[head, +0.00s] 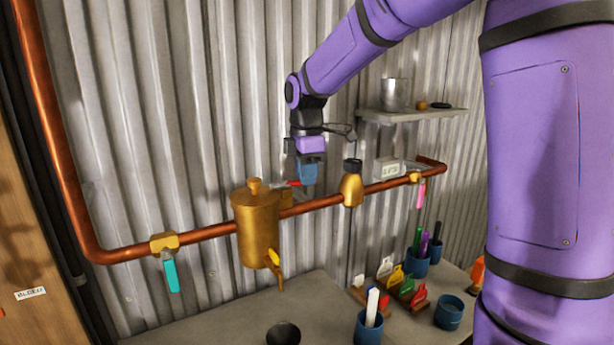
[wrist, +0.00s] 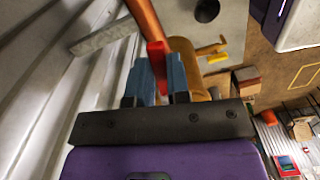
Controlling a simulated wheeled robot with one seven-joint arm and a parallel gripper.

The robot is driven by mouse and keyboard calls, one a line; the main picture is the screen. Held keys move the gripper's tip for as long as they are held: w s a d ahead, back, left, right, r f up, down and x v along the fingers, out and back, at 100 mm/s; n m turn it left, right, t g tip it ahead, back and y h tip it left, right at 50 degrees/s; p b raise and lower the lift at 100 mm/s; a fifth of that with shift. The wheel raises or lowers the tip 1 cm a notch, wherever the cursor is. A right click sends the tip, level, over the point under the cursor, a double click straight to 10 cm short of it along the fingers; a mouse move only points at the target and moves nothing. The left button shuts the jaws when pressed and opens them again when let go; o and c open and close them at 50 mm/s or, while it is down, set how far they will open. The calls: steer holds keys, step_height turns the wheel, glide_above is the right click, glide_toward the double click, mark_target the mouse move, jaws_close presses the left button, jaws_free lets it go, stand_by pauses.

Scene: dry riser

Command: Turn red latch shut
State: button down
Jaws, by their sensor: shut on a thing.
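The red latch (head: 294,183) is a small red lever on the copper pipe, just right of the brass tank (head: 258,226). Most of it is hidden by my gripper (head: 306,182) in the head view. In the wrist view the red latch (wrist: 156,54) stands between the two blue fingers of my gripper (wrist: 157,74). The fingers are closed on it, one on each side. The latch's far end and its brass valve body are partly hidden.
The copper pipe (head: 210,233) runs along the corrugated wall. A teal lever (head: 171,275), a brass fitting (head: 351,188) and a pink lever (head: 421,194) are on it. A shelf (head: 410,116) is above right. Blue cups (head: 369,328) and coloured tags stand on the bench (head: 235,318).

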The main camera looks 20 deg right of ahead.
steer(key=shift+w+n, duration=0.55)
steer(key=shift+n, duration=0.55)
steer(key=c, duration=1.1)
jaws_free()
steer(key=shift+r, duration=0.1)
step_height(320, 180, up, 11)
steer(key=shift+f, duration=0.2)
